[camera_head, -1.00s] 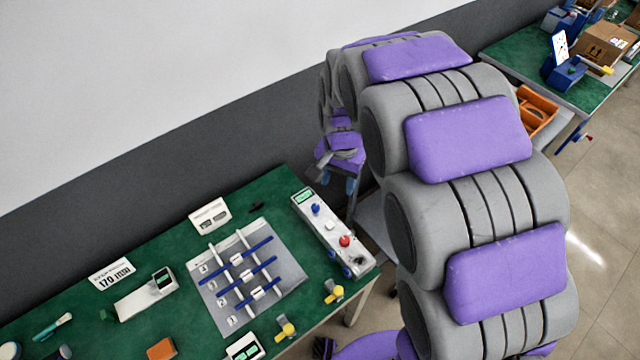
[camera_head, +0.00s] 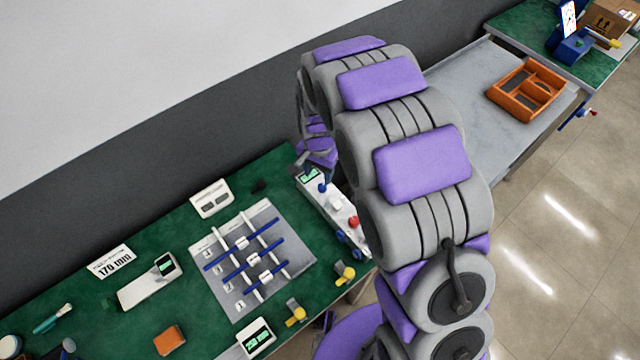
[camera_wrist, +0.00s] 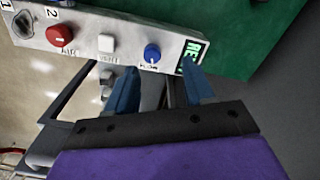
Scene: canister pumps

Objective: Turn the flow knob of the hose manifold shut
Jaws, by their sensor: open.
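The hose manifold (camera_head: 337,212) is a light grey bar at the right end of the green table. In the wrist view, the manifold (camera_wrist: 82,36) runs across the top, with a blue knob labelled FLOW (camera_wrist: 152,53) near its right end. Beside it are a white button (camera_wrist: 106,43), a red knob (camera_wrist: 60,36) and a lit green display (camera_wrist: 192,50). My gripper (camera_wrist: 158,85) is open with blue fingers, one below left of the blue knob and one at its lower right by the display. The knob looks just beyond the fingertips. In the head view my gripper (camera_head: 322,178) is partly hidden by my arm.
A grey board with blue and white bars (camera_head: 255,255) lies left of the manifold. Two yellow-handled valves (camera_head: 344,273) (camera_head: 296,312) sit by the table's front edge. An orange tray (camera_head: 526,90) stands on a grey table at the back right.

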